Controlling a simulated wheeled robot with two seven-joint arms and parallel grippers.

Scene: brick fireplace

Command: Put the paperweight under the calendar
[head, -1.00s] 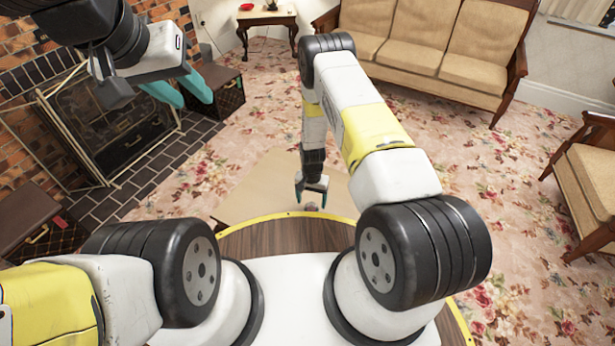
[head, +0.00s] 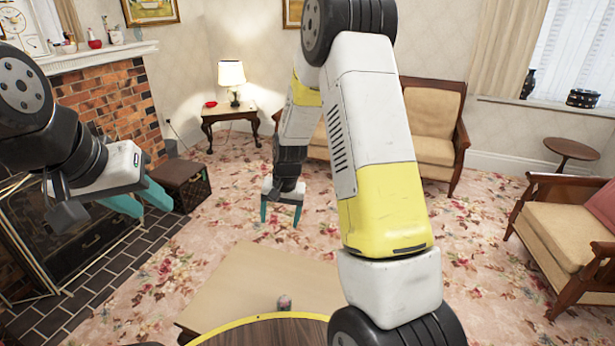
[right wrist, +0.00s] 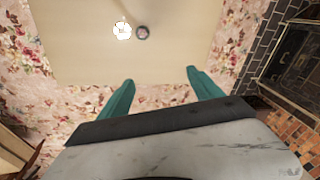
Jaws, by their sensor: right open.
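A small roundish grey and reddish object (head: 284,303) stands on the low tan table (head: 250,275); it may be the paperweight. In the right wrist view two small things lie on the tabletop: a white one (right wrist: 122,30) and a dark-rimmed round one (right wrist: 141,32). I cannot tell which is the paperweight. I do not make out a calendar. My right gripper (head: 282,214) is open and empty, raised beyond the small object in the head view; its fingers also show in the right wrist view (right wrist: 160,77). My left gripper (head: 141,200) is open and empty near the fireplace.
A brick fireplace (head: 108,98) with a mantel (head: 95,58) holding a clock (head: 18,32) and ornaments is at left. A side table with a lamp (head: 231,75) stands at the back. A sofa (head: 430,105) and armchair (head: 560,215) are at right. Carpet between is clear.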

